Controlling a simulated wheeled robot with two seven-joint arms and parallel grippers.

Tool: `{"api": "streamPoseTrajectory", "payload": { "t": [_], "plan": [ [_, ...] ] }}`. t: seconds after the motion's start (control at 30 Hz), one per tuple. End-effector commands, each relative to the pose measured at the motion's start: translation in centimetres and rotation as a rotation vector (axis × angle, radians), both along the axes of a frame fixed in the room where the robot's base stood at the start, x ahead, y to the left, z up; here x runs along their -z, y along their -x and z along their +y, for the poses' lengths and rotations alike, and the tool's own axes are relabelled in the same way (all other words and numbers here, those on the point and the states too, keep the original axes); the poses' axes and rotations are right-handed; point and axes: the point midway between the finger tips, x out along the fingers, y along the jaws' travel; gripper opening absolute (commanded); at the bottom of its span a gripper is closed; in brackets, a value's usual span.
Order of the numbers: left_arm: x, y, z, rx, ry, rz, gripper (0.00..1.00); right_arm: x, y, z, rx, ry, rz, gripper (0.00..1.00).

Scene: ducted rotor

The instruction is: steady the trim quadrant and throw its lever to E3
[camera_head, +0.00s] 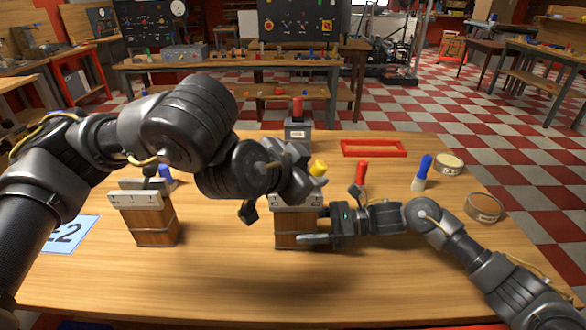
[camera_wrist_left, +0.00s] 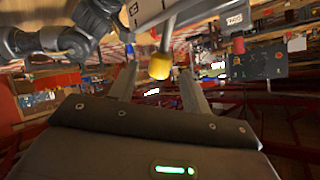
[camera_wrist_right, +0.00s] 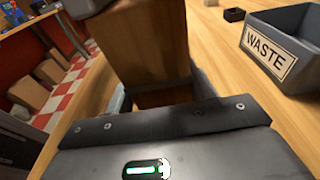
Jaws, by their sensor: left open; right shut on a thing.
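The trim quadrant is a wooden block (camera_head: 295,236) with a pale scale plate (camera_head: 288,202) on top, near the middle of the table. Its lever ends in a yellow knob (camera_head: 318,167). My left gripper (camera_wrist_left: 157,78) is open, with its fingers on either side of the yellow knob (camera_wrist_left: 159,67) in the left wrist view. I cannot tell whether they touch it. The lever's mark is unclear.
A similar wooden block (camera_head: 152,228) with a black-knobbed lever stands left. Behind are a grey box (camera_head: 297,132) with a red handle and a red frame (camera_head: 374,149). Red and blue handles and round tins stand right. The right wrist view shows a WASTE bin (camera_wrist_right: 285,50).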

Motion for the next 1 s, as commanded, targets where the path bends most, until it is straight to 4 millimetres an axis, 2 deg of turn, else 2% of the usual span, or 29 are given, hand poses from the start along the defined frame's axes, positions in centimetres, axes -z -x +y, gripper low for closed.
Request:
{"api": "streamPoseTrajectory", "payload": {
  "t": [0.03, 0.2, 0.37, 1.0],
  "plan": [
    [-0.7, 0.6, 0.5, 0.004, -0.002, -0.01, 0.48, 0.1, 0.0, 0.0, -0.001, 0.001, 0.001, 0.35],
    [-1.9, 2.5, 1.9, 0.003, -0.001, -0.005, 0.48, 0.1, 0.0, 0.0, -0.001, 0.001, 0.001, 0.35],
    [-2.5, 3.6, 2.6, 0.003, -0.001, -0.002, 0.48, 0.1, 0.0, 0.0, -0.001, 0.001, 0.001, 0.35],
    [-2.7, 3.9, 2.9, 0.001, 0.0, 0.001, 0.48, 0.1, 0.0, 0.0, -0.001, 0.001, 0.001, 0.35]
  ]
}}
